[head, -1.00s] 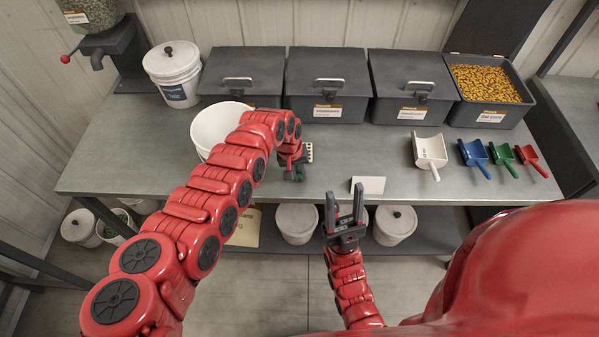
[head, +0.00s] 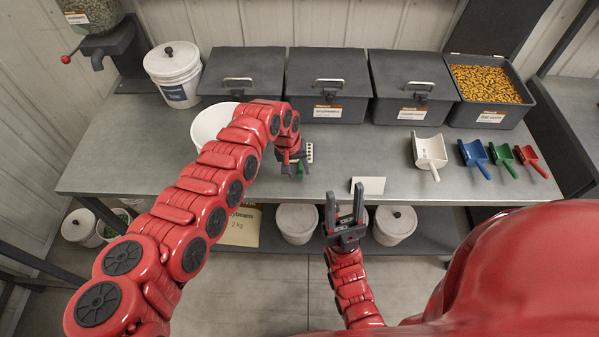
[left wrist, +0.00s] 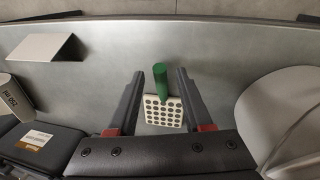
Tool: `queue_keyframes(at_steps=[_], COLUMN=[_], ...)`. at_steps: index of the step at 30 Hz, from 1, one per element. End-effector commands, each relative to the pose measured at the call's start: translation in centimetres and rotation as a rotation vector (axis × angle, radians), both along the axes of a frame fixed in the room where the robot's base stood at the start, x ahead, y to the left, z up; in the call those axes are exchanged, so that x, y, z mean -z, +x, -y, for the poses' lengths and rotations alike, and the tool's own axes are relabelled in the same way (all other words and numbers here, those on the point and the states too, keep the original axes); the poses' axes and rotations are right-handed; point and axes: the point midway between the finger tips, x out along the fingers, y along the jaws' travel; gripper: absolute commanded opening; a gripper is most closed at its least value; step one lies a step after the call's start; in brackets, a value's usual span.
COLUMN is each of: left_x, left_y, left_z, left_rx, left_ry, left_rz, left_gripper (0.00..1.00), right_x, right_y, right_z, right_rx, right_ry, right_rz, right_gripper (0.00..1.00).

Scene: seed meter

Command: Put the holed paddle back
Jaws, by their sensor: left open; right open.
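The holed paddle is a pale plate with rows of dark holes and a green handle. In the left wrist view the holed paddle (left wrist: 163,112) lies between the open fingers of my left gripper (left wrist: 160,100), with its green handle pointing up in the picture. In the head view the paddle (head: 310,152) shows only in part beside my left gripper (head: 296,168); my arm hides the rest. I cannot tell whether the fingers touch it. My right gripper (head: 345,208) is open and empty in front of the bench edge.
A white bucket (head: 207,125) stands just left of my left gripper. Grey lidded bins (head: 327,85) line the back, with an open bin of yellow seed (head: 489,84) at right. A white card (head: 369,185) and several scoops (head: 430,150) stand rightward.

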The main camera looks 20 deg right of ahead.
Motion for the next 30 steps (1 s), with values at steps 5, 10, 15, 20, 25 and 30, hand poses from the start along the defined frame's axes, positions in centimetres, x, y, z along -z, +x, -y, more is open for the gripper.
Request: queue_keyframes(at_steps=[5,10,15,20,25,30], left_x=[-3.6,-6.8,-8.5,-8.8,-8.8,-8.8], left_y=[0.2,0.1,0.0,-0.1,-0.1,-0.1], left_z=[-0.8,-1.3,-1.6,-1.7,-1.7,-1.7], left_rx=[-0.003,-0.001,-0.001,-0.001,0.000,0.000], left_ry=[-0.003,-0.002,0.000,0.001,0.001,0.001], left_rz=[0.004,0.003,0.002,-0.001,-0.001,0.000], left_gripper=[0.50,0.50,0.50,0.50,0.50,0.50], right_x=[1.1,2.1,2.5,2.5,2.4,2.4], right_y=[0.0,0.0,0.0,0.0,0.0,0.0], right_z=[0.0,0.0,0.0,0.0,0.0,0.0], right_rx=[0.000,0.000,0.000,0.000,0.000,0.000], right_ry=[0.000,0.000,0.000,0.000,0.000,0.000], right_rz=[0.000,0.000,0.000,0.000,0.000,0.000], right_gripper=[0.50,0.50,0.50,0.50,0.50,0.50])
